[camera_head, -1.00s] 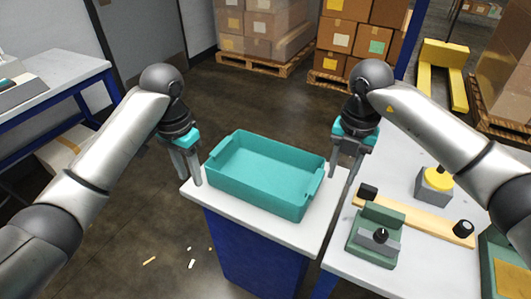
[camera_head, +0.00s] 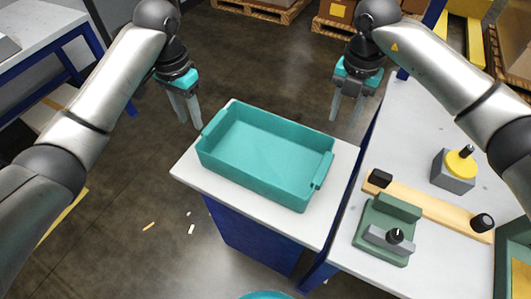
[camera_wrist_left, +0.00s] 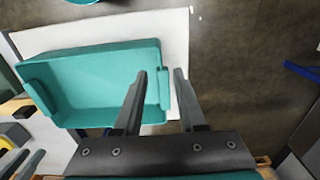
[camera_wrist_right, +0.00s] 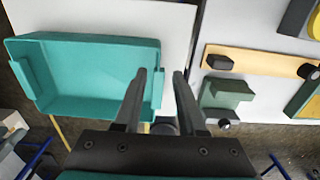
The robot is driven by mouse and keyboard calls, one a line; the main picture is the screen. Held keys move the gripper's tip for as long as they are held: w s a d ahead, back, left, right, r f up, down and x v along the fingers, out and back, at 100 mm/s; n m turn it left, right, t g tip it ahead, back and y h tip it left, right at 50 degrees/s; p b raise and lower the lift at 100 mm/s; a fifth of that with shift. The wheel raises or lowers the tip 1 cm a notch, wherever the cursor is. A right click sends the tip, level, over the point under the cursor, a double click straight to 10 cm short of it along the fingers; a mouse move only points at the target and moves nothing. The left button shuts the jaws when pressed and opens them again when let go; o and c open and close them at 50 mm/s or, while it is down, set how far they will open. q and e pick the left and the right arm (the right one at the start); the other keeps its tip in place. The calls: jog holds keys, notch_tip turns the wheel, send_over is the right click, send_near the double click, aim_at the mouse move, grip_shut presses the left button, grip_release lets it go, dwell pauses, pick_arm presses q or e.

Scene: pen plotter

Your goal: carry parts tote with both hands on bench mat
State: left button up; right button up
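The parts tote (camera_head: 262,160), a teal open box with a handle at each short end, rests on the white top of a blue cabinet. It looks empty. My left gripper (camera_head: 190,124) is open and empty, off the tote's far left corner. My right gripper (camera_head: 344,117) is open and empty, beyond the tote's far right side. Both are apart from the tote in the head view. The tote also shows in the left wrist view (camera_wrist_left: 95,75) and in the right wrist view (camera_wrist_right: 90,75), beside the fingers. I cannot make out a bench mat.
The cabinet top (camera_head: 190,172) has a narrow free rim around the tote. The bench (camera_head: 350,262) at right holds a green fixture (camera_head: 385,235), a wooden bar (camera_head: 430,207) and a grey block with a yellow knob (camera_head: 453,172). Another table (camera_head: 42,35) stands far left.

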aim_at(202, 152)
pick_arm(q)
notch_tip(202, 152, down, 14)
jog(key=shift+f, duration=0.1)
pick_arm(e)
notch_tip(202, 152, down, 14)
jog(key=shift+f, duration=0.1)
pick_arm(q)
jog(key=shift+c, duration=0.3)
pick_arm(e)
jog(key=shift+c, duration=0.3)
pick_arm(q)
grip_shut()
pick_arm(e)
grip_shut()
jog(key=shift+w, duration=0.1)
